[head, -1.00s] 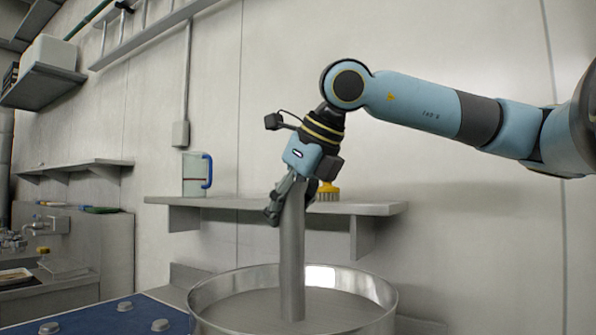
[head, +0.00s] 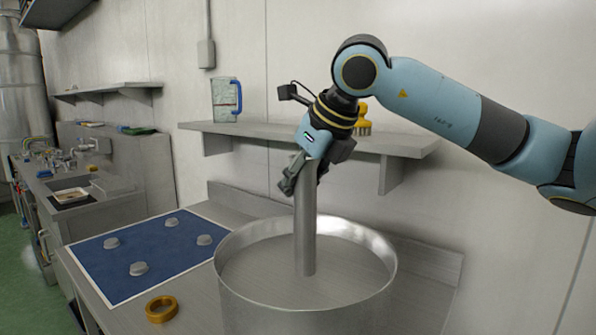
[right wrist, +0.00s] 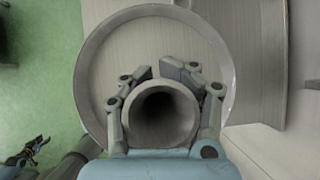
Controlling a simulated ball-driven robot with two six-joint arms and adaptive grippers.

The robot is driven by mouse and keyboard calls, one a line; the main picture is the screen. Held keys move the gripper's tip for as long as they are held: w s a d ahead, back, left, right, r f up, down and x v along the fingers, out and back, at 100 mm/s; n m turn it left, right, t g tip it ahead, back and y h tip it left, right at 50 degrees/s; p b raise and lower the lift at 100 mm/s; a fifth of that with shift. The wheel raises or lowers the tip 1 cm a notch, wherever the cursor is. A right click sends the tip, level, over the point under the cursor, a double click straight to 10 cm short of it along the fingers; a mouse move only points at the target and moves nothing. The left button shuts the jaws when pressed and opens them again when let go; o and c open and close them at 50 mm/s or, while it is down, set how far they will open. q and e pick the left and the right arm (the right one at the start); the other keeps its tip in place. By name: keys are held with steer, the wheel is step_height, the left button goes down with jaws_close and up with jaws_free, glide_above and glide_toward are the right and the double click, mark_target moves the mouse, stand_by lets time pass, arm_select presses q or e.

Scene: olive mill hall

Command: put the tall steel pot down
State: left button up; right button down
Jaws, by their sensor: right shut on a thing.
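The tall steel pot (head: 305,228) is a narrow grey cylinder, upright in the head view. My right gripper (head: 301,178) is shut around its upper part. In the right wrist view the pot (right wrist: 160,125) shows a round open mouth with a dark inside, between the fingers of my right gripper (right wrist: 165,72). Its lower end is inside a wide round steel tub (head: 226,275), near the middle of the tub's floor. I cannot tell whether it touches that floor. The tub's rim also shows in the right wrist view (right wrist: 92,62).
A blue mat (head: 146,275) with several grey knobs lies left of the tub. A yellow ring (head: 161,309) lies near the table's front edge. A wall shelf (head: 330,139) behind the gripper bears a clear jug (head: 226,98) and a yellow-handled brush (head: 361,118).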

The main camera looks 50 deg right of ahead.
step_height(320, 180, down, 2)
steer(key=shift+f+b, duration=0.2)
steer(key=shift+b, duration=0.15)
steer(key=c, duration=0.8)
jaws_free()
